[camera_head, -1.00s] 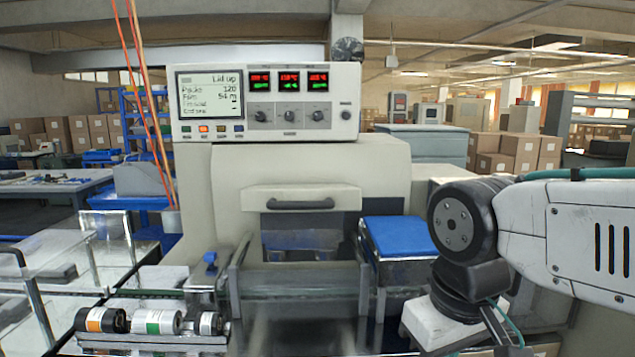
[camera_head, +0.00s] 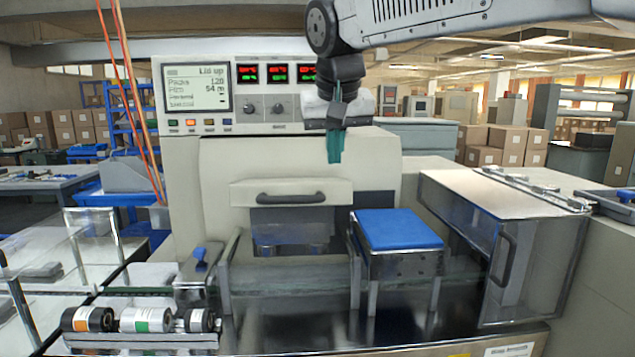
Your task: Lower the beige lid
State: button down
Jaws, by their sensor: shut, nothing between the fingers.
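The beige lid (camera_head: 222,162) stands on the machine below the control panel. Its front carries a dark horizontal handle (camera_head: 291,198), and a dark opening shows under its front edge. The display (camera_head: 197,89) reads "Lid up". My gripper (camera_head: 335,150) hangs fingers down in front of the right end of the control panel, above and to the right of the handle and apart from it. Its teal fingers are shut with nothing between them. It hides part of the panel's right side.
A blue-topped stand (camera_head: 398,229) is to the right of the opening. A clear guard box (camera_head: 500,245) with a handle stands farther right. Rollers (camera_head: 145,320) lie at the lower left. Orange cables (camera_head: 130,90) hang at the left. Open air lies before the lid.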

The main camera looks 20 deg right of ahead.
jog(key=w+r+t, duration=0.1)
jog(key=w+r, duration=0.3)
jog(key=w, duration=0.2)
jog(key=shift+a+m, duration=0.4)
jog(key=shift+a, duration=0.05)
send_over(318, 197)
jog(key=f, duration=0.5)
jog(key=w+f, duration=0.1)
jog(key=f, duration=0.2)
jog(key=shift+f, duration=0.2)
jog(key=f, duration=0.3)
jog(key=shift+s+f, duration=0.15)
jog(key=shift+s, duration=0.25)
jog(key=shift+s+f, duration=0.1)
jog(key=shift+f, duration=0.3)
